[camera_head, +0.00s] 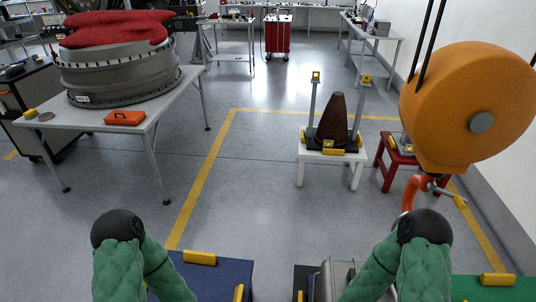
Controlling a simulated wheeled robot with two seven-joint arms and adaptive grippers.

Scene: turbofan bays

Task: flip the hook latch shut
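A large orange hoist block (462,105) hangs at the right on dark cables. Below it is an orange hook (411,192), partly cut off from view by my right arm. A small grey piece with a yellow tip (459,201), which looks like the latch, sticks out to the right from the top of the hook, away from the hook's curve. Both of my arms show at the bottom in green sleeves with black joints. Their forearms run down out of the frame, so neither gripper is visible.
A blue surface (222,278), a grey metal case (333,280) and a green surface (495,289) lie at the bottom. A white stand (342,160) with a brown cone (334,118) and a red stool (393,163) stand beyond. The floor at centre left is clear.

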